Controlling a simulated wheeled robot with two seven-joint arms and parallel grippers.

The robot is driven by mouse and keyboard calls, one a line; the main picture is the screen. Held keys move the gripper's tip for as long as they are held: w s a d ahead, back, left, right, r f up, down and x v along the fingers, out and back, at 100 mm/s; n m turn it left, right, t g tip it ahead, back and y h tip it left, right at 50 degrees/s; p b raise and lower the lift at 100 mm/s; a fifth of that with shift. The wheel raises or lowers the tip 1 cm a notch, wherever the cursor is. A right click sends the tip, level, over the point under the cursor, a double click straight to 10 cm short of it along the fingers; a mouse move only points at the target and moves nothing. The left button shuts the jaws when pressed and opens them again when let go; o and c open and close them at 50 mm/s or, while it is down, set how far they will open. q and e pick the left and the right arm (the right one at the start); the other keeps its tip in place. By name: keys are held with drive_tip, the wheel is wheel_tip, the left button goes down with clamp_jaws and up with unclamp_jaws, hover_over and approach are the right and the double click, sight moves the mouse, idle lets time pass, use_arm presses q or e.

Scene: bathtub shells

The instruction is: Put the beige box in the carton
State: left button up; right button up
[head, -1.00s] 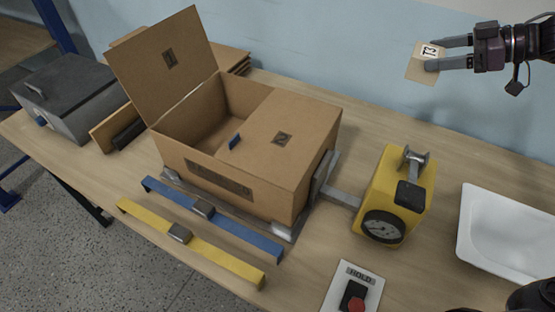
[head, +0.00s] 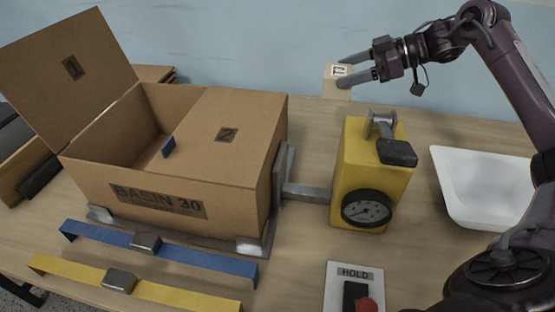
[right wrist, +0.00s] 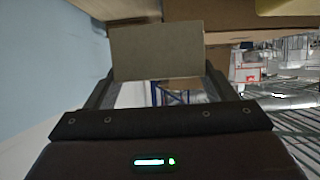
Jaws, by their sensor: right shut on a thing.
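The cardboard carton (head: 150,190) stands on the table at the left in the head view. Its flap 1 (head: 72,68) is raised and its flap 2 (head: 228,130) lies flat over the right half, so the left half is open. My right gripper (head: 346,77) is shut on the small beige box (head: 333,88), which has a white label. It holds the box in the air beyond the yellow device, to the right of the carton. In the right wrist view the beige box (right wrist: 156,50) sits between the fingers. My left gripper is not in view.
A yellow device with a dial (head: 372,175) stands right of the carton, joined to a metal clamp (head: 285,190). A blue strap (head: 190,254) and a yellow strap (head: 170,295) lie in front. A white basin (head: 485,185) and a HOLD switch panel (head: 340,285) are at right.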

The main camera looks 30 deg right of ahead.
wheel_tip(320, 180, down, 4)
drive_tip(key=shift+s+f+b, duration=0.1)
drive_tip(key=shift+b, duration=1.1)
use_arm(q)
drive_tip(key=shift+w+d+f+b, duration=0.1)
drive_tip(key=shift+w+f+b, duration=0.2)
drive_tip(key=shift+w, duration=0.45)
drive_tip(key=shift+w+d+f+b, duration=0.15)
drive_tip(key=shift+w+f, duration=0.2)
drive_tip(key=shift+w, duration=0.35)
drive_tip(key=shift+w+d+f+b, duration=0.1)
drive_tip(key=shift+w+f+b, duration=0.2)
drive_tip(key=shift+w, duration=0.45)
use_arm(e)
drive_tip(key=shift+f, duration=7.8)
drive_tip(key=shift+f, duration=0.1)
drive_tip(key=o, duration=1.1)
